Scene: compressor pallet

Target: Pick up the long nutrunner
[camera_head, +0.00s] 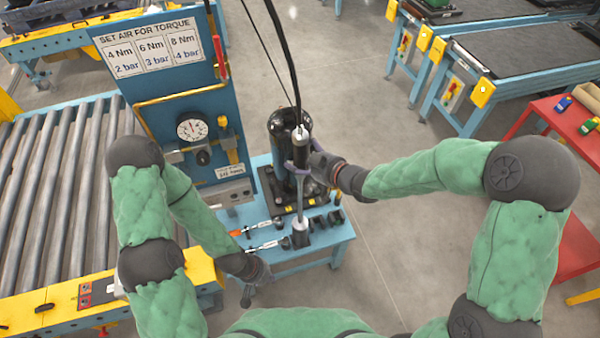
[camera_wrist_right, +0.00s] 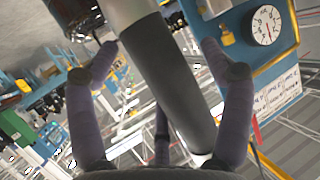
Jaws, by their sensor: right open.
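The long nutrunner (camera_head: 301,193) stands upright in the head view, grey with a dark upper part, with a cable running up from its top. Its lower end is at a holder on the small blue table. My right gripper (camera_head: 300,165) is at its upper part. In the right wrist view the nutrunner's dark body (camera_wrist_right: 172,85) passes between the spread purple fingers of my right gripper (camera_wrist_right: 160,60), with space beside both fingertips. My left gripper (camera_head: 254,284) hangs low by the table's front left edge; its fingers are too small and dark to read.
A black cylinder (camera_head: 283,130) stands close behind the nutrunner. Orange-handled tools (camera_head: 262,246) and dark sockets (camera_head: 336,198) lie on the blue table (camera_head: 338,232). A blue panel with a gauge (camera_head: 192,127) rises behind left, beside a roller conveyor (camera_head: 50,190).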

